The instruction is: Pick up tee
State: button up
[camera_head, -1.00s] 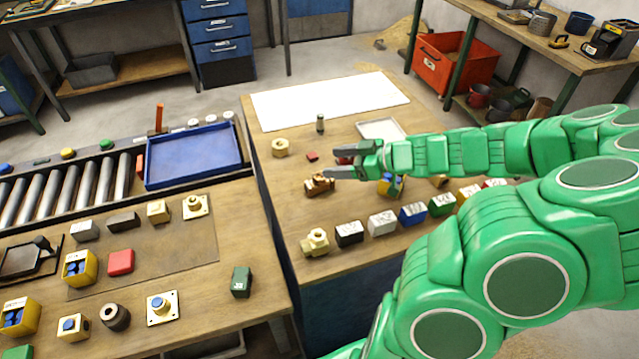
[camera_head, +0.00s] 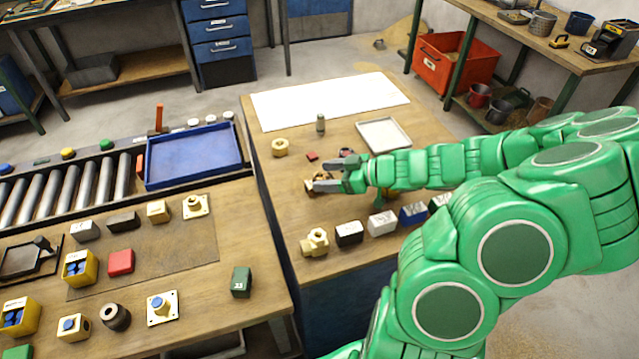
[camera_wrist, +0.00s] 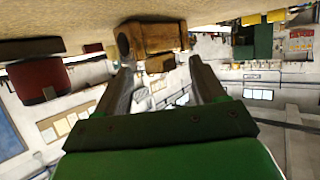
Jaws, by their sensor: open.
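The tee (camera_head: 309,186), a small brown brass fitting, lies on the right workbench and is partly hidden by my fingers in the head view. In the wrist view, which looks upside down, the tee (camera_wrist: 152,40) is a blocky brass body with a round opening at its left end and a short branch towards me. My gripper (camera_head: 320,181) is open and low over the bench, its fingers (camera_wrist: 160,75) pointing at the tee. The fingertips reach either side of the short branch. I cannot tell whether they touch it.
A pale yellow fitting (camera_head: 315,242) stands nearer the front edge, beside a row of blocks including a black one (camera_head: 349,233). A hex nut (camera_head: 280,147), a small red block (camera_head: 312,156) and a dark cylinder (camera_head: 320,124) lie behind. A grey tray (camera_head: 384,135) is at the back.

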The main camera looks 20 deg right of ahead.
grip_shut()
dwell(0.5)
